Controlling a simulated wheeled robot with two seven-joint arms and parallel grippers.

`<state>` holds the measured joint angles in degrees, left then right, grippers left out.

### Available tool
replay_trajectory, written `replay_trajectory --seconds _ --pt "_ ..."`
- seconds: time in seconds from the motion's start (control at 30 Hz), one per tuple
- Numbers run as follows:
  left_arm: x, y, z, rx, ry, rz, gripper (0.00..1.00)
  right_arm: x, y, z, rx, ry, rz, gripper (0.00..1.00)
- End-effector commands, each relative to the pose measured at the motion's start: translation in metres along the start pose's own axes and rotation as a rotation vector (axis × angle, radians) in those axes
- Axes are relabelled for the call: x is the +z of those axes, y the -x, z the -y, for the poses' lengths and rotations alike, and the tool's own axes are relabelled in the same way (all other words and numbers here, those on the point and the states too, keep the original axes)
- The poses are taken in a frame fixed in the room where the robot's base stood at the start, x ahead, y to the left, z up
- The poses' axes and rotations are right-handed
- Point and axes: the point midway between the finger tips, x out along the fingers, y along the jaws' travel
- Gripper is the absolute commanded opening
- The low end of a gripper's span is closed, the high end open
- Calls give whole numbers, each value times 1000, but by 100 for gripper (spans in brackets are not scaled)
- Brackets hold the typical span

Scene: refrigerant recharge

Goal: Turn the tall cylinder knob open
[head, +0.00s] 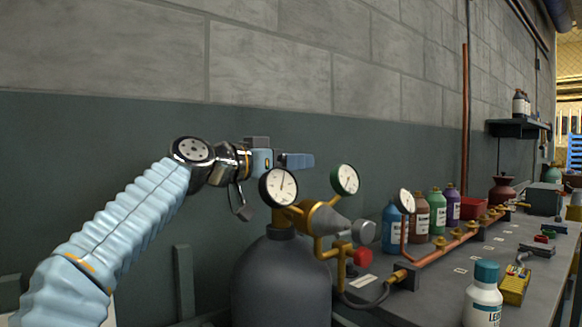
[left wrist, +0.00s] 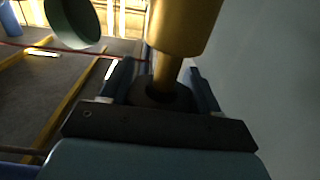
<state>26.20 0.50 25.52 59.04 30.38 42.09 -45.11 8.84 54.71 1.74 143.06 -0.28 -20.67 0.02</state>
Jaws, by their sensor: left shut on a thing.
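The tall grey cylinder (head: 283,285) stands at the lower middle of the head view, with a brass valve (head: 284,216) and two round gauges on top. My left gripper (head: 296,161) is above the valve, behind the left gauge. In the left wrist view, my left gripper (left wrist: 165,90) has one finger on each side of a dark round knob (left wrist: 150,97), which sits on a brass stem (left wrist: 168,70). The gripper is shut on this knob. In the head view the knob is hidden behind the gauge and gripper. My right gripper is not in view.
A grey bench (head: 440,285) on the right carries several coloured bottles, a copper manifold (head: 440,250), a white bottle (head: 483,297) and a yellow meter (head: 514,285). The left gauge (head: 278,187) and right gauge (head: 345,180) stand close to the gripper. A block wall is behind.

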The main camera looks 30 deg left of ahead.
Motion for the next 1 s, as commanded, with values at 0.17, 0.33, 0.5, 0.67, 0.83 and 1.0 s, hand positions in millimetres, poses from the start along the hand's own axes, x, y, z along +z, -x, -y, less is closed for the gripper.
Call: replay_trajectory --seconds 0.17,0.33,0.5,0.67,0.83,1.0 --pt "-2 0 2 -141 1 5 31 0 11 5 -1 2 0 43" --pt "0 0 3 -176 -1 0 31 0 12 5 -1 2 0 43" --pt "0 0 4 -175 -1 -1 31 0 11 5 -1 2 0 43" --pt "0 0 4 -175 -1 0 80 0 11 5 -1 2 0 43" --pt "0 0 4 -174 -1 -1 84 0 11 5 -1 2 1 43" --pt "-2 0 3 -173 -1 -1 84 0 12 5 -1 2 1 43"
